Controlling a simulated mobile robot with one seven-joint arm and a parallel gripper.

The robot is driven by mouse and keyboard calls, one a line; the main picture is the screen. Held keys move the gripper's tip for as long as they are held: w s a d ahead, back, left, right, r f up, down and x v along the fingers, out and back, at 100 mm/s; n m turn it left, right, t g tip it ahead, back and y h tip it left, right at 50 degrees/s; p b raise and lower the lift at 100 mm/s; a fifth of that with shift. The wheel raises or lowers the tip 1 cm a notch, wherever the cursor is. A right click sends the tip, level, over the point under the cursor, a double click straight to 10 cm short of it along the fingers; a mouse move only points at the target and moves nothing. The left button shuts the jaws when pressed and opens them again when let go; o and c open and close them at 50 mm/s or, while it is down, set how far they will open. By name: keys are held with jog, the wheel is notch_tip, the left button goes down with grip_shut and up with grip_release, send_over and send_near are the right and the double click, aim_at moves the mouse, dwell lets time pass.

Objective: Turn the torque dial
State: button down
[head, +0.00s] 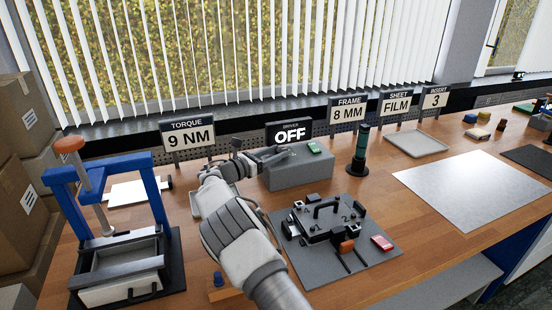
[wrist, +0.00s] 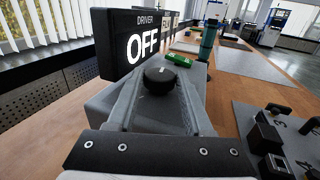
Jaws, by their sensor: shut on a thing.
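The torque dial is a black round knob (wrist: 160,77) on top of the grey driver box (head: 305,172), seen in the wrist view just below the DRIVER sign. My gripper (wrist: 166,92) reaches over the box with its fingers on either side of the dial and is shut on it. In the head view my gripper (head: 270,155) is at the left end of the box, and the dial is mostly hidden there. The TORQUE sign (head: 188,135) reads 9 NM. The DRIVER sign (head: 290,132) reads OFF.
A green block (head: 314,147) lies on the box. A dark green cylinder (head: 360,150) stands to its right. A black clamp fixture (head: 325,220) on a grey mat is in front. A blue press (head: 120,225) stands at left. A sheet (head: 472,187) lies at right.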

jog(key=shift+w+a+m+g+h+b, duration=0.1)
jog(key=shift+m+g+h+b, duration=0.55)
jog(key=shift+b, duration=0.7)
jog(key=shift+c, duration=1.5)
grip_release()
jog(key=v, duration=0.7)
jog(key=shift+a, duration=0.2)
jog(key=shift+r, duration=0.15)
